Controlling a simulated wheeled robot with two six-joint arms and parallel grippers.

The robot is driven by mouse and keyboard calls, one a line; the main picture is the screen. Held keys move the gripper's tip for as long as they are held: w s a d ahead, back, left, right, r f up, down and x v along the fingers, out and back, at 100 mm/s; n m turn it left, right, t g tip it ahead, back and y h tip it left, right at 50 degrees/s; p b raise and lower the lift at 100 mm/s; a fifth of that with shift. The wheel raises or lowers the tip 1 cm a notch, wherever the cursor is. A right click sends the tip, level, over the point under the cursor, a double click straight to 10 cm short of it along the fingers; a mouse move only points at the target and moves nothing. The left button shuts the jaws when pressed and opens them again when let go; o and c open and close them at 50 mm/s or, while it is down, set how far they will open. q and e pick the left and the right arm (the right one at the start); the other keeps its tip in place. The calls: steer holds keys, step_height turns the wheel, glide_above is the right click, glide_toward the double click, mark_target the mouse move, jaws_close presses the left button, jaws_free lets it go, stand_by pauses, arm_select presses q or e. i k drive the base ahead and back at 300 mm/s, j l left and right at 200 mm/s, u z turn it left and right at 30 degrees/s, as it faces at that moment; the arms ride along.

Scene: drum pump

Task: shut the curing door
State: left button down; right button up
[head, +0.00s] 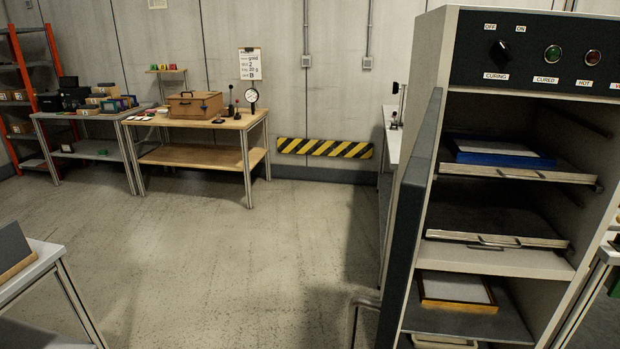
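The curing cabinet (453,80) stands at the right of the head view, with a dark control panel (545,55) on top marked CURING, CURED and HOT. Its curing door (408,205) is dark and stands open, swung out along the cabinet's left side. A metal handle (358,305) shows low on the door's left. Inside are wire-edged shelves, with a blue tray (475,159) on the upper one and a wood-framed tray (437,301) on the lower one. Neither of my grippers is in view.
Open concrete floor (220,240) lies left of the door. A wooden workbench (190,155) with a box and gauge stands at the back. A grey table (80,113) and orange shelving (20,90) are at the far left. A table corner (45,252) juts in at lower left.

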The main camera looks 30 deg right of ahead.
mark_target(412, 192)
steer(key=i+z, duration=0.15)
steer(key=z, duration=0.3)
steer(key=i+j+z, duration=0.1)
steer(key=z, duration=0.4)
steer(key=i+j+z, duration=0.15)
steer(key=z, duration=0.3)
steer(key=j+z, duration=0.2)
steer(key=z, duration=0.3)
steer(key=i+j+z, duration=0.25)
steer(key=j+z, duration=0.2)
